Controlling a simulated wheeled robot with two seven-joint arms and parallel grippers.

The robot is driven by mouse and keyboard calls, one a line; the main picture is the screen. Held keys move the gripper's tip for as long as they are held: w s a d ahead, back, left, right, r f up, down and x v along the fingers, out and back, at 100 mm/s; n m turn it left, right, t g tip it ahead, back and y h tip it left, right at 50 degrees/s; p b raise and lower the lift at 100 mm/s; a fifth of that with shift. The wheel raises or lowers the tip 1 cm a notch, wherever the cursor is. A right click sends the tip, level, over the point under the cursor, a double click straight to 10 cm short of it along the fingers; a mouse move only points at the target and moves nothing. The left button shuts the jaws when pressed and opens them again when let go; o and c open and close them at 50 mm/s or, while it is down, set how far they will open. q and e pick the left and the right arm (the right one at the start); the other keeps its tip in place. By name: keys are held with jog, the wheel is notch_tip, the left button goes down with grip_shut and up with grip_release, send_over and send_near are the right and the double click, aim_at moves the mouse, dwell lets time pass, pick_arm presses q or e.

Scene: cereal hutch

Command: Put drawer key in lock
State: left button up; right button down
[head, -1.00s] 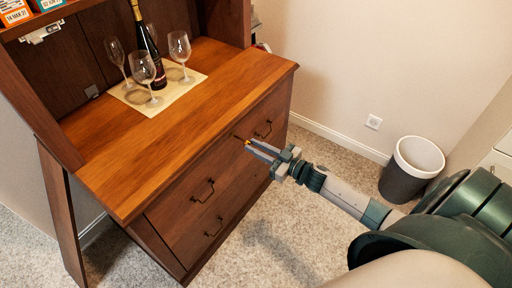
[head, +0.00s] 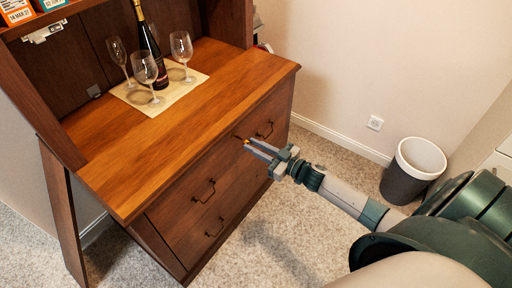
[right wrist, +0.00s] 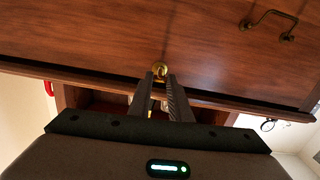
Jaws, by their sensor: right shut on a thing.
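My right gripper (head: 248,147) reaches in from the right to the front of the hutch's top drawer (head: 225,155). It is shut on the small brass key (head: 246,141), which shows at its fingertips against the wood. In the right wrist view, the two dark fingers (right wrist: 161,80) point at the drawer front, with a round brass piece (right wrist: 160,70) just at their tips. The key and the lock overlap there, so I cannot tell how far the key is in. My left gripper is not in view.
A bottle (head: 152,50) and several wine glasses (head: 145,68) stand on a mat (head: 188,86) on the hutch top. Dark handles (head: 265,131) stick out from the drawers. A waste bin (head: 408,180) stands at the right on open carpet.

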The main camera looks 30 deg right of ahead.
jog(key=shift+w+a, duration=0.25)
jog(key=shift+w, duration=0.4)
jog(key=c, duration=1.2)
grip_release()
jog(key=shift+s, duration=0.15)
jog(key=shift+p+v, duration=0.9)
jog(key=shift+v, duration=1.5)
jog(key=shift+f, duration=0.1)
